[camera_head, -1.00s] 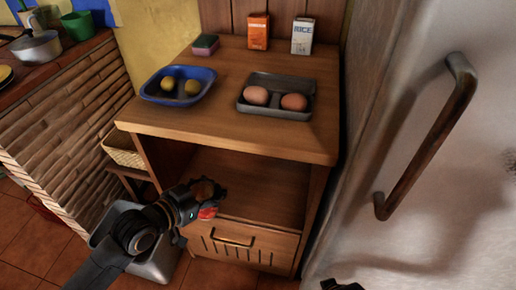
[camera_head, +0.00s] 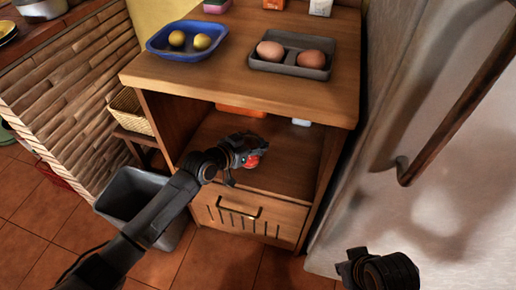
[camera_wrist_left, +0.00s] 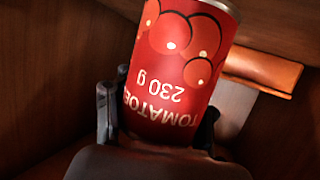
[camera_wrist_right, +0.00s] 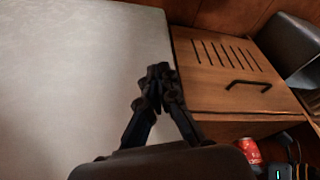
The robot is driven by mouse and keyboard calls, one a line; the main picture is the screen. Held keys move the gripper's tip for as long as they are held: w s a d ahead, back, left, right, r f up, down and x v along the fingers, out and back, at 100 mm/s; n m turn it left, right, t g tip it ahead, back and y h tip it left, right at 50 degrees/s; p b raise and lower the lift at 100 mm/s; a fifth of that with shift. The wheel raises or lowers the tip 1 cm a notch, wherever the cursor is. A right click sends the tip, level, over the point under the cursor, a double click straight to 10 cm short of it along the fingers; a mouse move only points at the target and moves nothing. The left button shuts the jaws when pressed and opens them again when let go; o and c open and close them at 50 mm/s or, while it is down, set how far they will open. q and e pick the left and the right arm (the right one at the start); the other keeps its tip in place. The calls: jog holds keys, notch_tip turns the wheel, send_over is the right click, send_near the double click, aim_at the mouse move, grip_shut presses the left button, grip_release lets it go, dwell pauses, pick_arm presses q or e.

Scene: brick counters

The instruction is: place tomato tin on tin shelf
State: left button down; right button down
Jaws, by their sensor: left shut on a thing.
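The red tomato tin (camera_wrist_left: 180,75) is in my left gripper (camera_wrist_left: 158,125), between its two fingers, its label upside down in the left wrist view. In the head view the left gripper (camera_head: 247,158) is at the open compartment of the wooden cabinet, over its shelf board (camera_head: 293,165). Only a small red part of the tin (camera_head: 252,162) shows there. The tin also shows in the right wrist view (camera_wrist_right: 249,151). I cannot tell whether it touches the board. My right gripper (camera_wrist_right: 160,80) is empty with its fingertips together, low by the fridge.
An orange item (camera_head: 240,110) and a white item (camera_head: 301,122) are at the back of the compartment. A blue tray (camera_head: 187,48) and a grey egg tray (camera_head: 291,67) stand on top. The fridge (camera_head: 440,190) is right, a grey bin (camera_head: 140,190) left.

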pick_arm(q)
notch_tip(320, 180, down, 2)
jog(key=shift+f+b, duration=0.1)
jog(key=shift+b, duration=0.35)
jog(key=shift+f, duration=0.35)
pick_arm(e)
jog(key=w+t, duration=0.1)
jog(key=w, duration=0.1)
jog(key=w+a+t, duration=0.1)
jog(key=w, duration=0.1)
jog(key=shift+a+r+y, duration=0.1)
jog(key=shift+y, duration=0.2)
pick_arm(q)
jog(key=shift+f, duration=0.1)
pick_arm(e)
jog(key=shift+w, duration=0.1)
pick_arm(q)
jog(key=shift+c, duration=2.3)
grip_release()
pick_arm(e)
jog(key=shift+w+r, duration=0.1)
jog(key=shift+w, duration=0.05)
